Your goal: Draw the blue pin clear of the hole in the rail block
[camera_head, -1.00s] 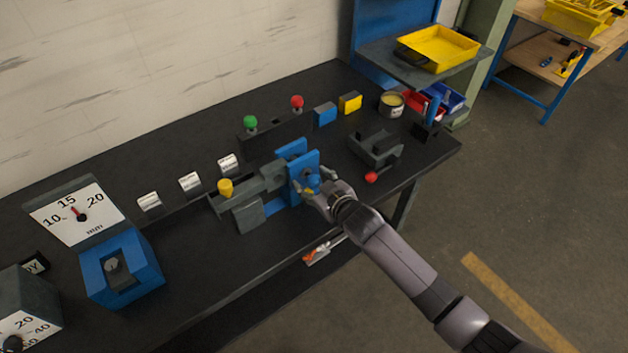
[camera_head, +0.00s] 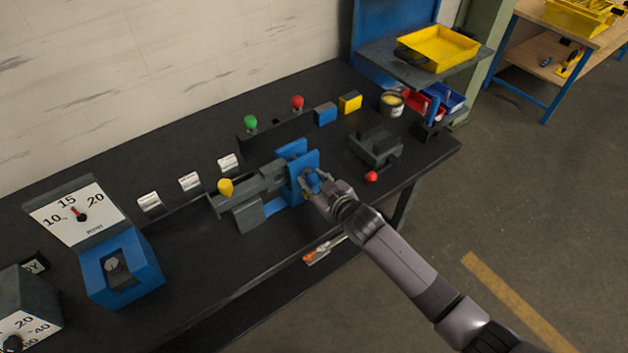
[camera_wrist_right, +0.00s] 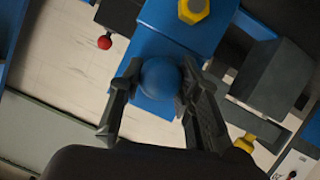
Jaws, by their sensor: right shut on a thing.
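The blue pin shows as a round blue knob (camera_wrist_right: 160,78) in the right wrist view. It sits between the fingers of my right gripper (camera_wrist_right: 158,92), which is shut on it. In the head view my right gripper (camera_head: 315,187) is at the right face of the upright blue rail block (camera_head: 304,166) and covers the knob. The blue block also fills the upper middle of the wrist view (camera_wrist_right: 185,40). The pin's shank and the hole are hidden, so I cannot tell how deep the pin sits. My left gripper is not in view.
A grey slide (camera_head: 262,186) with a yellow knob (camera_head: 226,187) joins the block's left side. A dark grey fixture (camera_head: 376,147) and a red ball (camera_head: 371,176) are to the right. An orange-handled tool (camera_head: 317,252) is near the front edge. The bench front is mostly clear.

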